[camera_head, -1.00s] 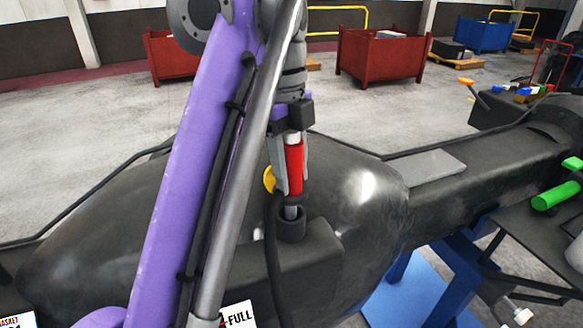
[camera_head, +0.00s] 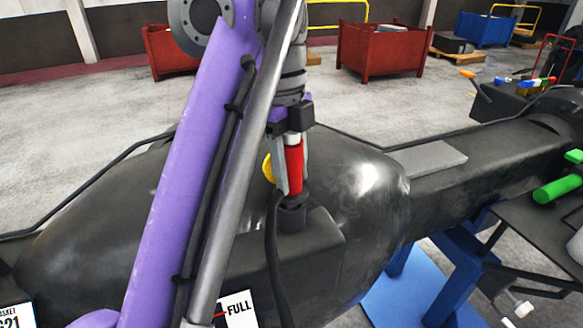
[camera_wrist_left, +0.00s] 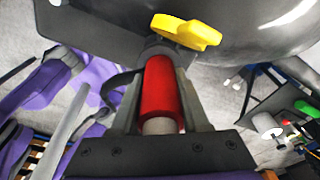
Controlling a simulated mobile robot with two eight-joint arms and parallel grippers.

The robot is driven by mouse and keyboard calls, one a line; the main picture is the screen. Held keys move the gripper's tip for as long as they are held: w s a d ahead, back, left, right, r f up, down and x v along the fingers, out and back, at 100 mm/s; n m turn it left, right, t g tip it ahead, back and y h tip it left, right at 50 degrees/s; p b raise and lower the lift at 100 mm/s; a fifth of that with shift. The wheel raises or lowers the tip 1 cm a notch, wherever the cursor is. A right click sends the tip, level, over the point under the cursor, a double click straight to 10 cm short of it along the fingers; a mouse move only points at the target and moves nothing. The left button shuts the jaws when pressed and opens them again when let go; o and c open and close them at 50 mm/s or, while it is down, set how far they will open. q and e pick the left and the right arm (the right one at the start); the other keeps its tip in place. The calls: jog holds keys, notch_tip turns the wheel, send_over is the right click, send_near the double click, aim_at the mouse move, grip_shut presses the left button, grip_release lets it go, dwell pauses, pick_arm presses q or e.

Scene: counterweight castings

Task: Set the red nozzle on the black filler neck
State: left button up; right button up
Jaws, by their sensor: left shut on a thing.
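The red nozzle (camera_head: 294,165) stands upright between the fingers of my left gripper (camera_head: 289,175), which is shut on it. It also shows in the left wrist view (camera_wrist_left: 161,90), between the two fingers. The nozzle's lower end is at the mouth of the black filler neck (camera_head: 292,216), on a dark block of the large casting. Its grey tip no longer shows in the head view; it appears to be inside the neck. A black hose hangs in front of the neck's left side. My right gripper is in neither view.
A yellow piece (camera_wrist_left: 187,31) sits beside the neck, partly behind my gripper in the head view. The large dark casting (camera_head: 365,215) surrounds the neck. A green cylinder (camera_head: 556,191) lies at the right. Red bins (camera_head: 381,52) stand on the floor behind.

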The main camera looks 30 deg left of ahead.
pick_arm(q)
jog(key=shift+f+b, duration=0.4)
jog(key=shift+f, duration=0.45)
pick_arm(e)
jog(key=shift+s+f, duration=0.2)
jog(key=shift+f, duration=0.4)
pick_arm(q)
jog(key=o, duration=1.2)
jog(key=r+p, duration=0.1)
jog(key=r, duration=0.2)
jog(key=r+p, duration=0.2)
jog(key=r, duration=0.1)
jog(key=a+r+p, duration=0.1)
jog(key=r, duration=0.3)
jog(key=shift+w+p, duration=0.2)
jog(key=shift+p, duration=0.15)
jog(key=shift+w+a+r, duration=0.1)
jog(key=shift+a+r, duration=0.05)
jog(key=shift+r, duration=0.25)
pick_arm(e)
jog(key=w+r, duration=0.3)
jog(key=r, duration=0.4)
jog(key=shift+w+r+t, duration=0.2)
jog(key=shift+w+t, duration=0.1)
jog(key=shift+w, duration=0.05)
pick_arm(q)
jog(key=shift+s, duration=0.25)
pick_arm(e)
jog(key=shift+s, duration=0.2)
